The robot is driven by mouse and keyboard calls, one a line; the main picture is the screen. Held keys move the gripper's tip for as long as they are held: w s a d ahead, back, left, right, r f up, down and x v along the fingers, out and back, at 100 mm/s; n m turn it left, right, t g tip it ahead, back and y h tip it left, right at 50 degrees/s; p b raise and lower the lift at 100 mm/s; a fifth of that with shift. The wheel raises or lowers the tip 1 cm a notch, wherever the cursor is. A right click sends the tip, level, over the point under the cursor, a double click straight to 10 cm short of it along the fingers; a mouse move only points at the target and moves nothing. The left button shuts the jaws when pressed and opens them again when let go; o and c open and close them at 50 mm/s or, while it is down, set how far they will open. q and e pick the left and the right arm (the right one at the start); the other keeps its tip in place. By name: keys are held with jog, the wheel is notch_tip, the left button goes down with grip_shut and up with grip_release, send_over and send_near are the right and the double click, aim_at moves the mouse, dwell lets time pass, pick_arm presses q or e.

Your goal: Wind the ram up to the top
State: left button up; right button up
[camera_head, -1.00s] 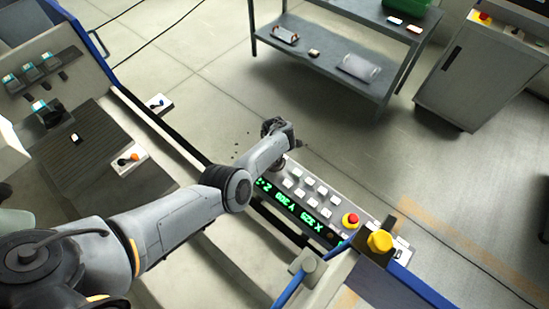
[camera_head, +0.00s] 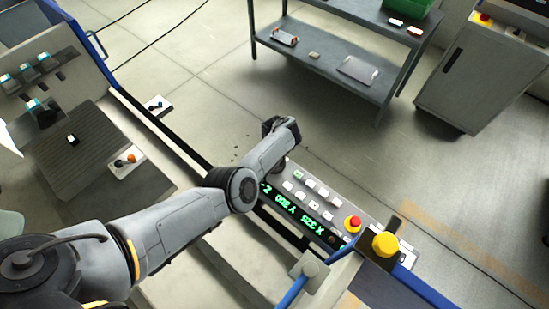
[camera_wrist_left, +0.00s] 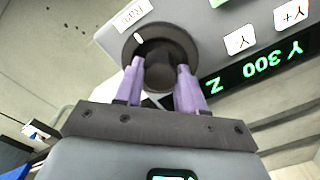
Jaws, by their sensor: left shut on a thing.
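The ram knob (camera_wrist_left: 165,75) is a dark round knob in a dark ring on the grey control panel, beside a label that appears to read RAM (camera_wrist_left: 132,14). A short white mark (camera_wrist_left: 138,38) sits on the ring. In the left wrist view my left gripper (camera_wrist_left: 160,66) has its two purple fingers shut on the knob, one on each side. In the head view my left wrist hides the knob and fingers. The green display (camera_head: 295,212) shows X, Y and Z, with Y 300 in the wrist view; the Z value is hidden. The ram is not identifiable. My right gripper is out of view.
White buttons (camera_head: 314,205), one greenish button (camera_head: 298,174) and a red stop button (camera_head: 352,223) lie along the panel. A grey shelf table (camera_head: 325,58) and cabinet (camera_head: 465,75) stand behind, with open floor between.

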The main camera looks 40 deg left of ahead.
pick_arm(q)
jog(key=o, duration=1.1)
jog(key=shift+c, duration=0.2)
notch_tip(320, 180, up, 9)
jog(key=p, duration=0.3)
jog(key=shift+r, duration=0.9)
